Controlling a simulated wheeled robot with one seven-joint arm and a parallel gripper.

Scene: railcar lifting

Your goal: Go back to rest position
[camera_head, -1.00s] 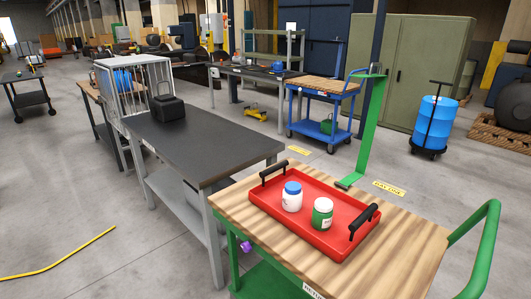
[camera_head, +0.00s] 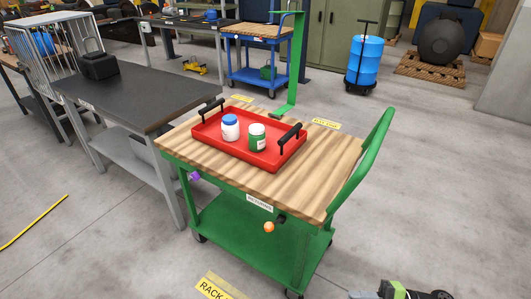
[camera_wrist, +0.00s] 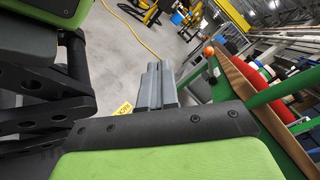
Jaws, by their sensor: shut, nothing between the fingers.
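My gripper (camera_wrist: 160,84) shows in the wrist view as two grey fingers side by side, shut and empty. Its fingertips point over the grey floor, left of the green cart frame. In the head view, a dark and green part of my arm shows at the bottom edge, right of the cart; the fingers cannot be made out there. The wooden-topped green cart (camera_head: 190,137) carries a red tray (camera_head: 208,144) with two black handles. A white jar with a blue lid (camera_head: 230,128) and a green jar with a white lid (camera_head: 257,138) stand upright in the tray.
A blue cart (camera_head: 262,72) and a blue drum (camera_head: 364,62) are behind. An orange ball (camera_head: 269,227) shows at the cart's front. Floor to the right is clear.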

